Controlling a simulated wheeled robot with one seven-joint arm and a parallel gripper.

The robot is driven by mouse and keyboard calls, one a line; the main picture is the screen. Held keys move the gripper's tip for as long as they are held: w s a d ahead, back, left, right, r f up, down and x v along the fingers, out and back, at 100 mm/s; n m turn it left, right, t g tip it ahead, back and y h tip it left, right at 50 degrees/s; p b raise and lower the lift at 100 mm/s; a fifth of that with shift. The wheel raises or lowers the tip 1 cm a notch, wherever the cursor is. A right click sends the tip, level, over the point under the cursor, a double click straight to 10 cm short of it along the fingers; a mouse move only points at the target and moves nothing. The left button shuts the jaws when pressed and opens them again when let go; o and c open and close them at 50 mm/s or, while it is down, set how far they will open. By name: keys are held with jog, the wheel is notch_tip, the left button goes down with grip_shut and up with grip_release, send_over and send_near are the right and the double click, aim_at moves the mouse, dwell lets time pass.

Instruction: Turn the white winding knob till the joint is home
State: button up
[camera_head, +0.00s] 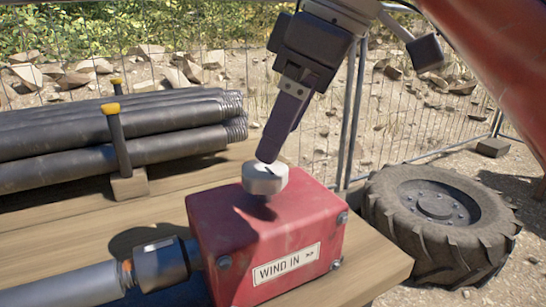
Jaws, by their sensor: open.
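The white winding knob (264,180) sits on top of a red box (235,235) labelled "WIND IN" with arrows pointing right. A dark line shows on the knob's top. My gripper (268,158) comes down from above, with its dark fingers at the knob's top; whether they touch it or straddle it I cannot tell. The gripper is open, though one finger mostly hides the other. A dark collar (160,264) joins a grey pipe (65,288) to the box's left side, the joint at lower left.
Black threaded pipes (110,130) lie stacked behind on the wooden bench (100,220), held by a yellow-topped post (118,140). A large tyre (440,215) lies at right beyond the bench edge. A wire fence (330,120) stands behind.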

aim_at(267, 167)
jog(key=b+x, duration=0.1)
jog(key=x, duration=0.4)
jog(key=shift+a+f, duration=0.1)
jog(key=shift+f, duration=0.15)
jog(key=c, duration=1)
jog(key=shift+m, duration=0.3)
